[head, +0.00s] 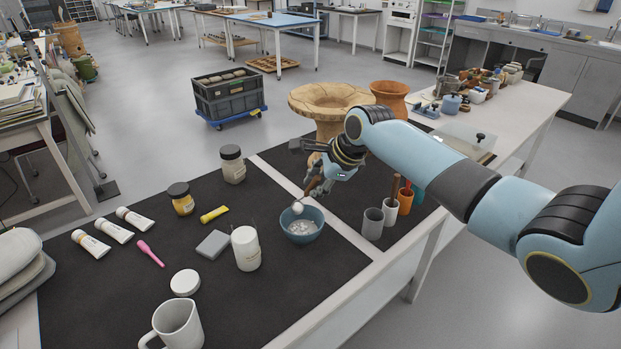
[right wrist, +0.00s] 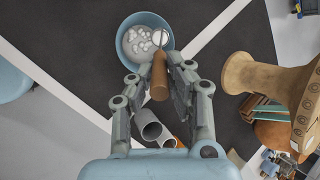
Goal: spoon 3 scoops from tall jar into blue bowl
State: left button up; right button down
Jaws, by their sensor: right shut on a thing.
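The blue bowl (head: 301,232) stands on the dark mat and holds white, lumpy material; it also shows in the right wrist view (right wrist: 122,45). My right gripper (head: 315,186) is shut on the wooden handle of a spoon (right wrist: 159,78), above the bowl's far side. The spoon's head (head: 298,208) is over the bowl and looks white; whether it carries a load I cannot tell. The tall white jar (head: 246,250) stands upright and open left of the bowl. A white lid (head: 185,282) lies flat in front of it. My left gripper is not in view.
Grey and orange tool cups (head: 373,223) stand right of the bowl. A grey block (head: 213,244), yellow tube (head: 214,214), lidded jars (head: 181,198) and a white mug (head: 176,325) stand or lie to the left. A large wooden vessel (head: 330,105) stands behind the gripper.

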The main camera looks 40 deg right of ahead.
jog(key=s+f+t+y+b, duration=0.1)
jog(key=s+f+t+b, duration=0.5)
jog(key=b, duration=1.1)
jog(key=shift+s+d+f+n+t+b, duration=0.35)
jog(key=shift+f+t, duration=0.4)
jog(key=shift+t, duration=0.95)
